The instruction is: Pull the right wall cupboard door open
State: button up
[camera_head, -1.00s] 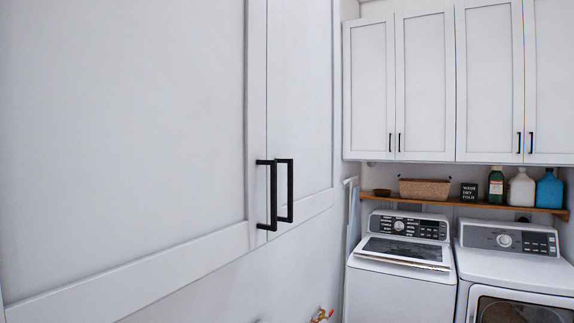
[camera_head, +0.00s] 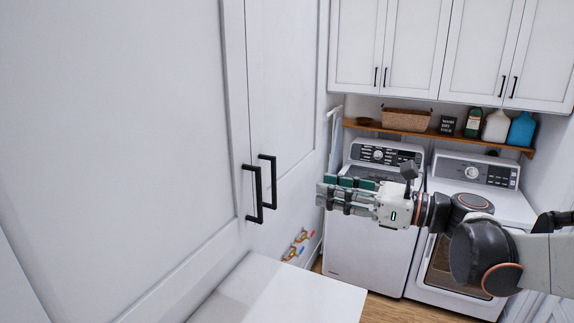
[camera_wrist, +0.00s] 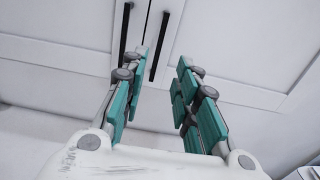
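The wall cupboard stands at the left in the head view. Its right door (camera_head: 285,90) has a black bar handle (camera_head: 271,182) near the seam, and its left door (camera_head: 110,130) has a matching handle (camera_head: 254,193). Both doors look shut. My gripper (camera_head: 325,190) points left toward the handles, to the right of them in the picture and apart from them. In the wrist view my gripper (camera_wrist: 161,62) is open and empty. The right handle (camera_wrist: 159,47) shows ahead between the fingertips, and the left handle (camera_wrist: 122,35) lies beyond the left finger.
A white flat surface (camera_head: 285,295) lies below the cupboard. A top-load washer (camera_head: 365,240) and a dryer (camera_head: 445,270) stand behind my arm. A wooden shelf (camera_head: 400,130) holds a basket and bottles. Valves (camera_head: 298,243) stick out of the wall below the cupboard.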

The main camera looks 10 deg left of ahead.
jog(key=p, duration=0.2)
send_over(274, 209)
jog(key=shift+w, duration=0.3)
jog(key=shift+c, duration=0.3)
grip_shut()
